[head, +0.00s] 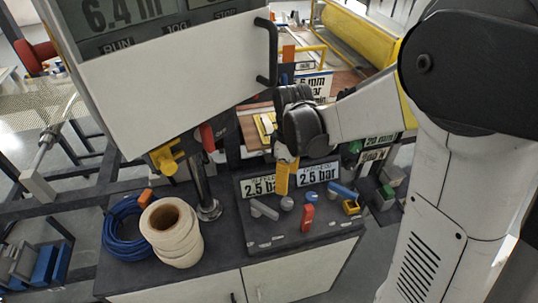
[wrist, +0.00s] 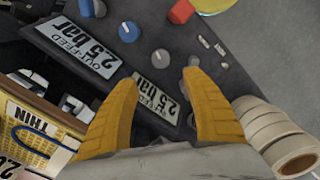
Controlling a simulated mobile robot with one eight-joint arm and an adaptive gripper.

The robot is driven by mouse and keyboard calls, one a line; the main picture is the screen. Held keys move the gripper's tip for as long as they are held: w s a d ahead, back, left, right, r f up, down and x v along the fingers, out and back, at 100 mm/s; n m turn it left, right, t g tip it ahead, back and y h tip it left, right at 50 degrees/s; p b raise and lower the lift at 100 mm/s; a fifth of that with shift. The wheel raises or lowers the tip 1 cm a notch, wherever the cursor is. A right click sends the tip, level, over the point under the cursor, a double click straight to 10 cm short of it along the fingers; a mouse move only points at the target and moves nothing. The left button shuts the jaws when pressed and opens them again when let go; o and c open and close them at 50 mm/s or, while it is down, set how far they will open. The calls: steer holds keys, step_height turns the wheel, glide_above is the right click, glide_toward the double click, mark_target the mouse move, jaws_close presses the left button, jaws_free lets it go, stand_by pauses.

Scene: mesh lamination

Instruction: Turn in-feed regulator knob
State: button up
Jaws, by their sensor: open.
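The in-feed regulator knob looks like the small grey round knob (wrist: 160,58) in the wrist view, below its 2.5 bar label (wrist: 152,98). In the head view the grey knob (head: 287,203) stands on the dark panel, left of a blue knob (head: 312,197). My gripper (wrist: 158,78) is open, its two yellow fingers pointing down at the panel. The grey knob shows just beyond the gap between the fingertips, with nothing held. In the head view my gripper (head: 285,188) hangs just above the grey knob and covers part of the labels.
The blue knob (wrist: 129,31) sits beside the OUT-FEED label (wrist: 82,48). A red control (head: 307,217), a grey lever (head: 263,210) and a blue lever (head: 343,190) crowd the panel. White rolls (head: 171,230) and a blue cable coil (head: 125,225) lie to the left.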

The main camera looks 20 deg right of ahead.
mark_target(286, 201)
steer(key=shift+w+f, duration=0.1)
steer(key=shift+f, duration=0.3)
steer(key=f+b, duration=0.1)
steer(key=f, duration=0.2)
steer(key=f+b, duration=0.1)
steer(key=f, duration=0.2)
steer(key=f+b, duration=0.1)
steer(key=f, duration=0.3)
steer(key=shift+s+b, duration=0.25)
steer(key=shift+b, duration=0.15)
steer(key=c, duration=1.2)
